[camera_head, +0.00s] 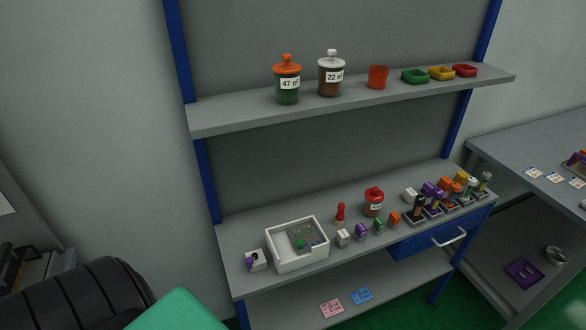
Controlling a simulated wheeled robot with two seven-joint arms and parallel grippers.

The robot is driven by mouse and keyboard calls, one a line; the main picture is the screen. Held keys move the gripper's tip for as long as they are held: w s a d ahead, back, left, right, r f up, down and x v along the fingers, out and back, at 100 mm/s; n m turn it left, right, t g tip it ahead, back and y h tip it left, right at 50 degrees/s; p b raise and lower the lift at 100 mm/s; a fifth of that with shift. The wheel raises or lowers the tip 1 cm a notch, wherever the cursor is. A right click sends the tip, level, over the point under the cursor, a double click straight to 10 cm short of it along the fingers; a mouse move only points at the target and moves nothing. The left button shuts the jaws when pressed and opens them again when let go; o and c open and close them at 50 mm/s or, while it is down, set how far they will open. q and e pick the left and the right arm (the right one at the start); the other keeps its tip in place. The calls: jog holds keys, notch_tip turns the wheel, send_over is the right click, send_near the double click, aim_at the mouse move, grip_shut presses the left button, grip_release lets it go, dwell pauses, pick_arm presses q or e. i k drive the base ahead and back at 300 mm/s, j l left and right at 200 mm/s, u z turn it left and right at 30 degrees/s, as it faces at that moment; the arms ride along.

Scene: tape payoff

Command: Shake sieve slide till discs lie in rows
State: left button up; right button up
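A white open box (281,263) stands on the grey bench shelf, left of centre. A grey sloping panel (287,246) lies inside it, probably the sieve slide. Several small discs (301,244), some green and some darker, lie scattered on or near the panel. They are too small to tell whether they form rows. A small white block with a purple part (254,261) stands just left of the box. Neither gripper is in view.
Small coloured blocks, a red-handled tool (340,214) and a red jar (374,202) stand right of the box. Crowded holders (440,205) fill the bench's right end. Labelled jars (287,84) stand on the upper shelf. A second table (520,150) is at right.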

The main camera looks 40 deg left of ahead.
aim_at(298, 241)
jog(key=j+u, duration=0.2)
jog(key=u, duration=0.85)
